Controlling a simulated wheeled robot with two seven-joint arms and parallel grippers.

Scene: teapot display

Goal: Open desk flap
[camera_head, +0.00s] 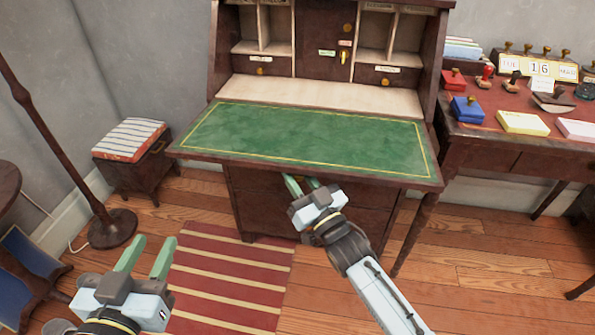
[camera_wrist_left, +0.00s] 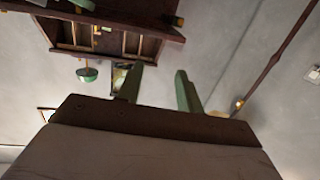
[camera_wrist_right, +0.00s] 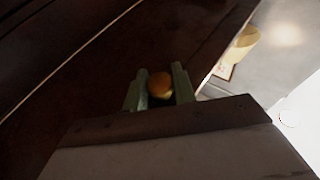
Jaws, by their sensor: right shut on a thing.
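The desk flap (camera_head: 310,135) is folded down and looks about level, its green, gold-lined panel facing up. My right gripper (camera_head: 303,183) is just below the flap's front edge. Its fingers are shut on a brass knob (camera_wrist_right: 160,84), seen against dark wood in the right wrist view. The flap hides most of this knob in the head view, so I cannot tell there which panel it is on. My left gripper (camera_head: 146,257) is open and empty, low at the left, over the floor by the striped rug and apart from the desk.
Pigeonholes and small drawers show behind the flap, with a key (camera_head: 343,57) in the middle door. A side table (camera_head: 500,143) with stamps and a calendar stands at the right. A lamp stand (camera_head: 112,228) and a cushioned stool (camera_head: 130,140) stand at the left.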

